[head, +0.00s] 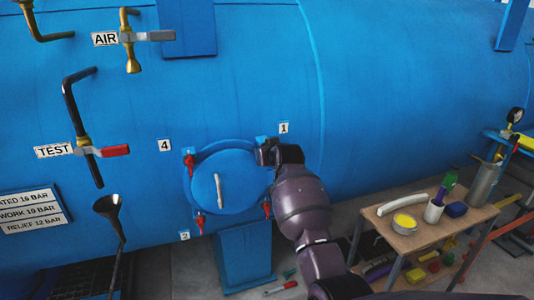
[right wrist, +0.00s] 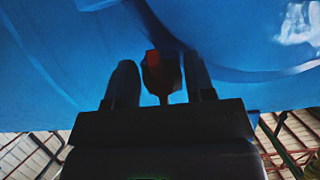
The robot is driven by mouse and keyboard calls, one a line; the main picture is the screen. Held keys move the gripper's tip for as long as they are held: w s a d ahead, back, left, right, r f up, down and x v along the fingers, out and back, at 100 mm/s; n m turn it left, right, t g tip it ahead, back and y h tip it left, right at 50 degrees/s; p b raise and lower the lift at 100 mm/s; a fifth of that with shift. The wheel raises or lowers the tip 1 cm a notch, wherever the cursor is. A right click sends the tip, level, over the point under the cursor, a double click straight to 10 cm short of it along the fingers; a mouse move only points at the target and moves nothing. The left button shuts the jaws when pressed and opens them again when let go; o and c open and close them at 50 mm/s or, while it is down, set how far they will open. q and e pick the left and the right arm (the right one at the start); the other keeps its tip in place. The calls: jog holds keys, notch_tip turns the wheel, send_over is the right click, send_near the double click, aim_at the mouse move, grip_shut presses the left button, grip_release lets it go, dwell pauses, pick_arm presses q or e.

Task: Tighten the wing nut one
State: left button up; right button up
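The round blue hatch (head: 225,180) on the vessel is closed and has a pale handle (head: 219,190). Label 1 (head: 283,128) is at its upper right. My right gripper (head: 266,153) is at the hatch rim below that label and hides wing nut one in the head view. In the right wrist view, a dark wing nut with a red part (right wrist: 154,70) stands between my two fingers (right wrist: 160,88). The fingers are apart, with narrow gaps beside the nut; contact is not clear. My left gripper is not in view.
Other red wing nuts sit at the hatch's upper left (head: 189,160), lower left (head: 200,222) and lower right (head: 267,210). A wooden workbench (head: 405,240) with tools stands at the right. A blue support leg (head: 245,257) is below the hatch.

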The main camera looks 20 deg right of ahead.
jog(key=shift+s, duration=0.1)
pick_arm(q)
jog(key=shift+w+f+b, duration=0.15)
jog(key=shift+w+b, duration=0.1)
jog(key=shift+b, duration=0.3)
pick_arm(e)
jog(key=v, duration=1)
jog(key=shift+s, duration=0.3)
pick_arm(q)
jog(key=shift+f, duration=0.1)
pick_arm(e)
jog(key=shift+d+r, duration=0.1)
jog(key=shift+r, duration=0.15)
notch_tip(320, 180, up, 5)
jog(key=t, duration=0.3)
pick_arm(q)
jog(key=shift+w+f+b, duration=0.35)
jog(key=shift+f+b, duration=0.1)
jog(key=shift+b, duration=0.5)
pick_arm(e)
jog(key=s+d+f+g, duration=0.2)
jog(key=s+f, duration=1.7)
jog(key=f, duration=0.1)
jog(key=s+d+f+g, duration=0.2)
jog(key=s+f, duration=1.7)
jog(key=shift+d+f+n+g+h, duration=0.15)
jog(key=shift+f+n+g+h, duration=0.15)
jog(key=shift+f+n+g, duration=0.1)
